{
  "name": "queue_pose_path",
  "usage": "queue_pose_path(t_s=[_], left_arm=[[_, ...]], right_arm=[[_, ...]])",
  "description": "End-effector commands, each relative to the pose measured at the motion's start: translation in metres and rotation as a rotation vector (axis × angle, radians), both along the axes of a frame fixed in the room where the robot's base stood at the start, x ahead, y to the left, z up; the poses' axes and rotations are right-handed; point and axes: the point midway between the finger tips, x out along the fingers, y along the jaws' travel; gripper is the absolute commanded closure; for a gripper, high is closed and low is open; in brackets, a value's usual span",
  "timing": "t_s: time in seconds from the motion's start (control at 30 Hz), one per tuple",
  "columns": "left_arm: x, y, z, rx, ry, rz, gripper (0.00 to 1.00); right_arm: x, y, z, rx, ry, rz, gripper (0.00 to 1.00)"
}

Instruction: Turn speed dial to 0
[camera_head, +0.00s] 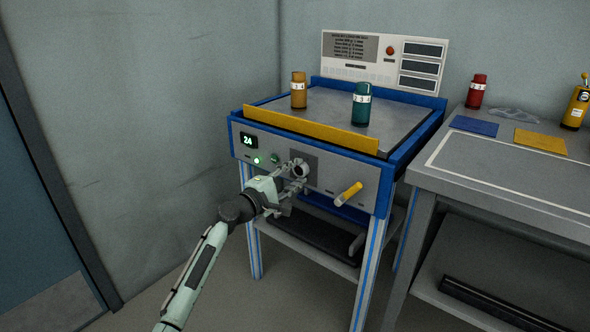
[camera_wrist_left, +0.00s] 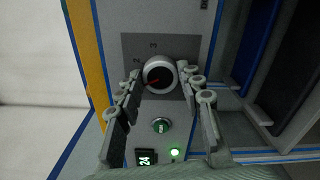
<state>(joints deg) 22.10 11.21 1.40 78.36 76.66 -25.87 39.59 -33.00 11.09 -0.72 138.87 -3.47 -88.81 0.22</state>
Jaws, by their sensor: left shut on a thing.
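The speed dial (camera_head: 300,168) is a round knob on the front panel of the blue-framed machine. In the left wrist view the dial (camera_wrist_left: 159,74) has a pale rim and a dark face with a red pointer, aimed to the left and slightly down. Numbers 2 and 3 show on the dark plate beside it; other marks are hidden or too small. My left gripper (camera_head: 294,180) is shut on the dial, one finger on each side of its rim; the fingers also show in the left wrist view (camera_wrist_left: 160,80). My right gripper is not in view.
A display (camera_head: 248,140) reads 24, with a lit green light (camera_head: 256,160) and a green button (camera_head: 276,158) near it. A yellow handle (camera_head: 349,193) sticks out right of the dial. Orange (camera_head: 298,92) and teal (camera_head: 361,104) cylinders stand on top. A grey table (camera_head: 510,180) stands at right.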

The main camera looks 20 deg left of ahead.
Motion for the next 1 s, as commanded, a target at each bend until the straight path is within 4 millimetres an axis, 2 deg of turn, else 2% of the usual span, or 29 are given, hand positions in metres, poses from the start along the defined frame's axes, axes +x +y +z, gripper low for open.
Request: queue_pose_path(t_s=[0.43,0.8,1.0], left_arm=[[0.0,0.0,0.003,-0.399,0.148,-0.001,0.92],[0.0,0.0,0.003,-0.678,0.248,-0.001,0.92],[0.0,0.001,0.002,-0.769,0.282,0.0,0.92]], right_arm=[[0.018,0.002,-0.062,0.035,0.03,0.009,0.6],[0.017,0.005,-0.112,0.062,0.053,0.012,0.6],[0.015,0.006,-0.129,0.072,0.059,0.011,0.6]])
